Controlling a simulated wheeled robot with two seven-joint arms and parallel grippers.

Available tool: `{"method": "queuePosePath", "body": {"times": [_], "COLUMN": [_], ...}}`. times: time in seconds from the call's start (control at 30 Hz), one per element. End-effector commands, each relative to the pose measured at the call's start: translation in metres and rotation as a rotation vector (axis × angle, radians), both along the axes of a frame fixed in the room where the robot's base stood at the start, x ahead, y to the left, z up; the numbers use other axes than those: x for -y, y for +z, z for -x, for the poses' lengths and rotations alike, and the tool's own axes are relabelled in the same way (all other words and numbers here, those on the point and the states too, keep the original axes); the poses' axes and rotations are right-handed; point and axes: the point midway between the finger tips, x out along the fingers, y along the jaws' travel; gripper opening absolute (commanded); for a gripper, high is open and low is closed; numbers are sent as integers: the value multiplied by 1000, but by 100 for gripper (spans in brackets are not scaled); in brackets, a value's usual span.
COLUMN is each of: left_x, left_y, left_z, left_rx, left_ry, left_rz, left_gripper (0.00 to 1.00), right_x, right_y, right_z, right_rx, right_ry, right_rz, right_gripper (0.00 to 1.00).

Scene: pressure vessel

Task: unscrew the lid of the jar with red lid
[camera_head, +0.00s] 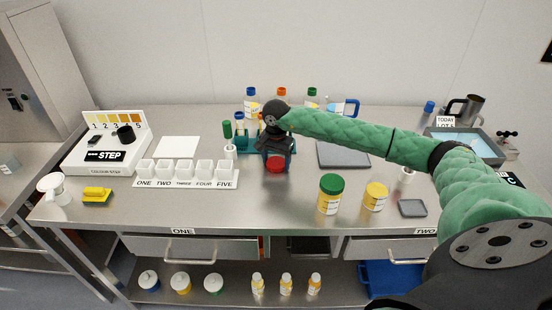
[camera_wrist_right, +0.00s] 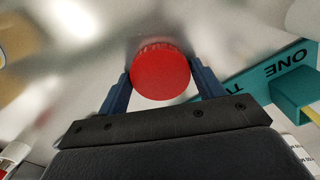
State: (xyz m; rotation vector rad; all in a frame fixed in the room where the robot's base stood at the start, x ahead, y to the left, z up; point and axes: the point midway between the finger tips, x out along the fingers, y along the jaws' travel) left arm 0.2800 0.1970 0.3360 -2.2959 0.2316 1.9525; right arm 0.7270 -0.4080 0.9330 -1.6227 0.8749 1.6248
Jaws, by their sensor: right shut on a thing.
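The red lid (camera_head: 275,164) shows on the bench in the middle of the head view, under my right gripper. It also fills the middle of the right wrist view (camera_wrist_right: 160,72), seen from above. My right gripper (camera_wrist_right: 160,82) has a blue-grey finger on each side of the red lid and is shut on it. In the head view the right gripper (camera_head: 275,150) points down at the lid. The jar body below the lid is hidden or too small to make out. My left gripper is not in view.
Left of the lid stands a row of white cups (camera_head: 186,172). To the right are a green-lidded jar (camera_head: 330,194) and a yellow-lidded jar (camera_head: 375,197). A teal rack (camera_head: 243,139) stands close behind. The bench front before the lid is clear.

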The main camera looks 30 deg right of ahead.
Motion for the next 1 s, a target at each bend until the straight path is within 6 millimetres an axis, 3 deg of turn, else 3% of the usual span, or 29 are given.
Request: {"method": "queuePosePath", "body": {"times": [0.47, 0.5, 0.6, 1.0], "left_x": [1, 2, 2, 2], "left_y": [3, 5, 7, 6], "left_z": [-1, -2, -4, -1], "left_rx": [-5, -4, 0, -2], "left_ry": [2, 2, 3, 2], "left_rz": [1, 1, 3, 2], "left_gripper": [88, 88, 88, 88], "right_x": [0, 0, 0, 0], "right_y": [-3, -3, -2, -1], "right_z": [0, 0, 0, 0], "right_rx": [0, 0, 0, -1], "right_ry": [0, 0, 0, 0], "right_rz": [0, 0, 0, -1], "right_gripper": [40, 69, 89, 89]}}
